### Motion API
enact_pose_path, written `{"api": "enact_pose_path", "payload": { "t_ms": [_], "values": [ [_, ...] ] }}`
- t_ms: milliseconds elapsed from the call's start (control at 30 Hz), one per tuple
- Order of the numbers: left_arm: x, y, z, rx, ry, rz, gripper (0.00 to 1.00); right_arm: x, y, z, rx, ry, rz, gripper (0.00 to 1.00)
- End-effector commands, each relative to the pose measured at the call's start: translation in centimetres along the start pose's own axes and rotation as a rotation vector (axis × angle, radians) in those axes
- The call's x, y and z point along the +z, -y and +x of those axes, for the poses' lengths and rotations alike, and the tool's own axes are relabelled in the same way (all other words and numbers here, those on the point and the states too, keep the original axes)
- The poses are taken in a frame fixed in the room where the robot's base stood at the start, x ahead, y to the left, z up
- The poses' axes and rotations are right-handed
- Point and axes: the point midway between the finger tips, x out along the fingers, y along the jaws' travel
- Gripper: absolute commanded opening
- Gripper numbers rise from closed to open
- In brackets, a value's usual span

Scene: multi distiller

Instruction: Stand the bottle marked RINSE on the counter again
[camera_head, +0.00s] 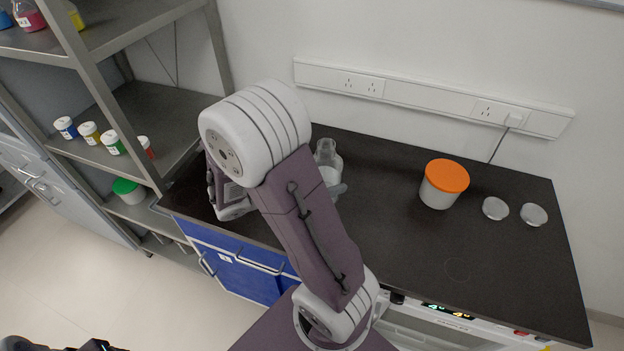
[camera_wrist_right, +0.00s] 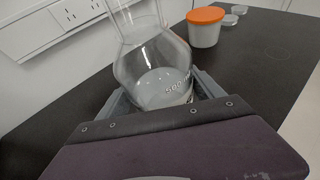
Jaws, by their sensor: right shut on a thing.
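A clear glass vessel (camera_head: 328,160) with a narrow neck and whitish contents is at the back of the dark counter (camera_head: 400,240), partly hidden behind my right arm. It fills the middle of the right wrist view (camera_wrist_right: 160,72), roughly upright with its neck cut off at the top. Volume print shows on its side; no RINSE mark is readable. My right gripper (camera_wrist_right: 163,97) is shut on it, with one finger on each side low on its body. In the head view one fingertip shows beside it. I cannot tell whether its base touches the counter. My left gripper is out of view.
A white tub with an orange lid (camera_head: 443,184) stands to the right, with two glass dishes (camera_head: 495,208) (camera_head: 533,215) beyond it. A socket rail (camera_head: 430,97) runs along the wall. A shelf rack (camera_head: 150,120) with small jars stands left. The counter's right front is clear.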

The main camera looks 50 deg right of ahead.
Motion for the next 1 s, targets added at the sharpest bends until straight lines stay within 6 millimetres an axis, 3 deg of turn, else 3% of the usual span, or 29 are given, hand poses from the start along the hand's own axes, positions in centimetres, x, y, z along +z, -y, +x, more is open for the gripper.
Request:
{"api": "enact_pose_path", "payload": {
  "t_ms": [100, 233, 367, 600, 1000],
  "values": [
    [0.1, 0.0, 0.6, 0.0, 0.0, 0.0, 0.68, -1.6, -2.1, 0.0, 0.001, 0.003, -0.001, 0.04],
    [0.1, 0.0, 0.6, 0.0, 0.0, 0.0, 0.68, -2.3, -3.2, -0.1, 0.001, 0.003, 0.001, 0.04],
    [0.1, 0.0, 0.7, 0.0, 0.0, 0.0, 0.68, -2.5, -3.3, 0.0, 0.001, 0.003, 0.0, 0.04],
    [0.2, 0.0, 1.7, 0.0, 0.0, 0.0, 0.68, -5.9, -3.3, 1.4, 0.001, 0.003, -0.002, 0.04],
    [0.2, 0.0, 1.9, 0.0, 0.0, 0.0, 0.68, -6.4, -3.2, 1.6, 0.001, 0.002, 0.001, 0.04]
  ]
}}
